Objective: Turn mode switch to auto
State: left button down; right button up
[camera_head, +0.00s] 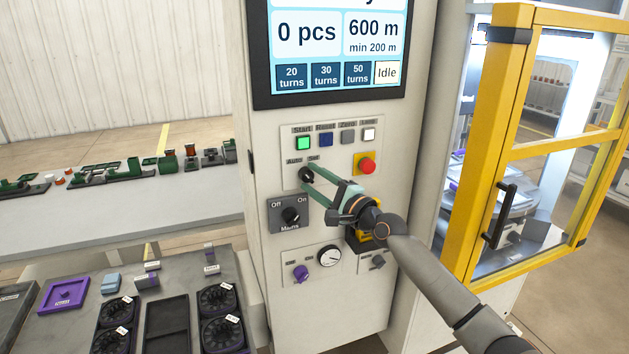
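The mode switch (306,175) is a small black rotary knob on the cabinet's button panel, below the green start button. My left gripper is not in view.
A red emergency button (367,166) sits right of the knob. The mains switch (290,215) is just below. A screen (388,72) above reads Idle. A yellow-framed door (487,150) stands at the right. A bench (200,198) and parts table (195,262) are at the left.

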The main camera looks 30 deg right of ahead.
jog(key=shift+o, duration=1.2)
jog(key=shift+s+f, duration=0.15)
jog(key=shift+s, duration=0.4)
jog(key=s+d+f+b, duration=0.1)
jog(key=s, duration=1)
jog(key=shift+d, duration=0.35)
jog(key=shift+s+f, duration=0.1)
